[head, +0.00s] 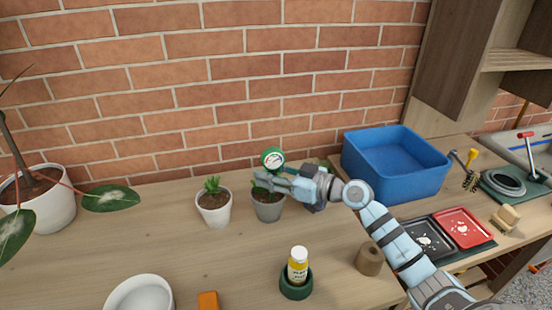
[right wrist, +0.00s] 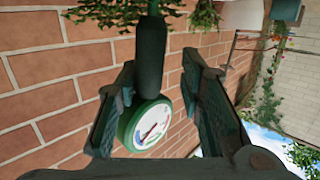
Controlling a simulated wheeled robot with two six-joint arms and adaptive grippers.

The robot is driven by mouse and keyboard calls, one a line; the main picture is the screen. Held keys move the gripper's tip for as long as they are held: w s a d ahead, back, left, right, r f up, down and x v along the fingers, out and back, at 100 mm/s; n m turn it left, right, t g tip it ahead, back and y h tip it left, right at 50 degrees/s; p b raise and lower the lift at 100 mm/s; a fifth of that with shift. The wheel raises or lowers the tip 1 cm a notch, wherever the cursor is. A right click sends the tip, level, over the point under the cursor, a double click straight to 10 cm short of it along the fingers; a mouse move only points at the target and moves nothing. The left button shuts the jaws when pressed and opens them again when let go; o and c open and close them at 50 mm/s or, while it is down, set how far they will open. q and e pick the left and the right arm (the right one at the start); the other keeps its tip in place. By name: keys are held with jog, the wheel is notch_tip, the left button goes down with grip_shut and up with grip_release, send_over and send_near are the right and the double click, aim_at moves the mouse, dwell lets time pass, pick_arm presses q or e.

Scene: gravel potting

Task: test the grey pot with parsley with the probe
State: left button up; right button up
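The grey pot (head: 268,209) stands on the table right of a white pot; its green plant (head: 260,188) is partly hidden by my gripper. The probe, with a green-rimmed round dial (head: 272,158), stands at this pot, dial up; it also shows in the right wrist view (right wrist: 150,124). Its lower end is hidden, so I cannot tell how deep it sits. My right gripper (head: 272,182) is over the grey pot. In the wrist view its fingers (right wrist: 160,70) are apart on either side of the probe, with a gap visible on the right. My left gripper is out of view.
A white pot (head: 216,214) with a succulent stands close left. A bottle (head: 298,266) in a green holder, an orange block (head: 208,301) and a white bowl (head: 140,294) are in front. A blue bin (head: 396,180) stands right; a brick wall is behind.

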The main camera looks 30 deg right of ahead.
jog(key=v, duration=0.7)
jog(key=shift+s, duration=0.3)
